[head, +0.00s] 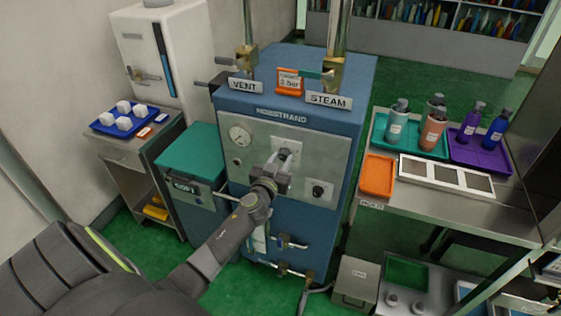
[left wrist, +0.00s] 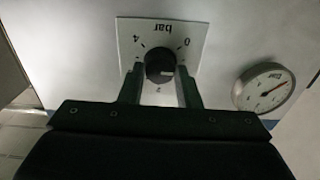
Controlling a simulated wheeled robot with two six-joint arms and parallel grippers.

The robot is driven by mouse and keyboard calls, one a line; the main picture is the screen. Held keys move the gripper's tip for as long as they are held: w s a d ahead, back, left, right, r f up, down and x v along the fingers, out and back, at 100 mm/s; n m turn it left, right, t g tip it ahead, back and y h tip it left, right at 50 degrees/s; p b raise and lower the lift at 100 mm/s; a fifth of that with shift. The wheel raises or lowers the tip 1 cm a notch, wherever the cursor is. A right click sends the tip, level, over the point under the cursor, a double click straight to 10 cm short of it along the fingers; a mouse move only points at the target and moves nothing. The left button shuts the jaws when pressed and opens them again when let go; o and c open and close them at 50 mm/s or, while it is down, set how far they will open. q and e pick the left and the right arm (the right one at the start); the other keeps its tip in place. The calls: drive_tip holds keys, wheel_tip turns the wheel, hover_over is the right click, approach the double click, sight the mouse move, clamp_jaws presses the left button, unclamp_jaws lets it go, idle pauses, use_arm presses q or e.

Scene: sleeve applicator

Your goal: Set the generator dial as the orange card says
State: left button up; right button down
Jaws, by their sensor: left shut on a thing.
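The blue generator (head: 300,120) has a grey front panel with a white dial plate (head: 288,149). In the left wrist view the plate (left wrist: 190,32) is upside down, with "bar", 0 and 4 legible. The black dial knob (left wrist: 160,67) sits between the fingers of my left gripper (left wrist: 160,88), which is shut on it. A pale mark shows low on the knob; its exact setting is unclear. In the head view my left gripper (head: 277,172) covers the knob. The orange card (head: 289,81) on top appears to read "3 bar". My right gripper is not in view.
A pressure gauge (head: 240,135) with a red needle is beside the dial. A second black knob (head: 318,190) is at lower right. VENT (head: 246,86) and STEAM (head: 328,101) valves stand on top. A steel table (head: 442,203) with bottles and trays is right.

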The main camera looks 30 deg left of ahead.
use_arm(q)
drive_tip(key=m, duration=0.4)
drive_tip(key=shift+b, duration=0.4)
drive_tip(key=m, duration=0.3)
drive_tip(key=shift+m, duration=0.4)
drive_tip(key=m, duration=0.3)
drive_tip(key=shift+m, duration=0.3)
drive_tip(key=m, duration=0.4)
drive_tip(key=shift+f+m, duration=0.1)
drive_tip(key=shift+m, duration=0.2)
drive_tip(key=m+p, duration=0.1)
drive_tip(key=m, duration=0.7)
drive_tip(key=shift+p, duration=0.4)
drive_tip(key=m, duration=0.3)
drive_tip(key=shift+f+m+p, duration=0.1)
drive_tip(key=shift+m+p, duration=0.5)
drive_tip(key=shift+m, duration=1.4)
drive_tip(key=shift+f, duration=0.1)
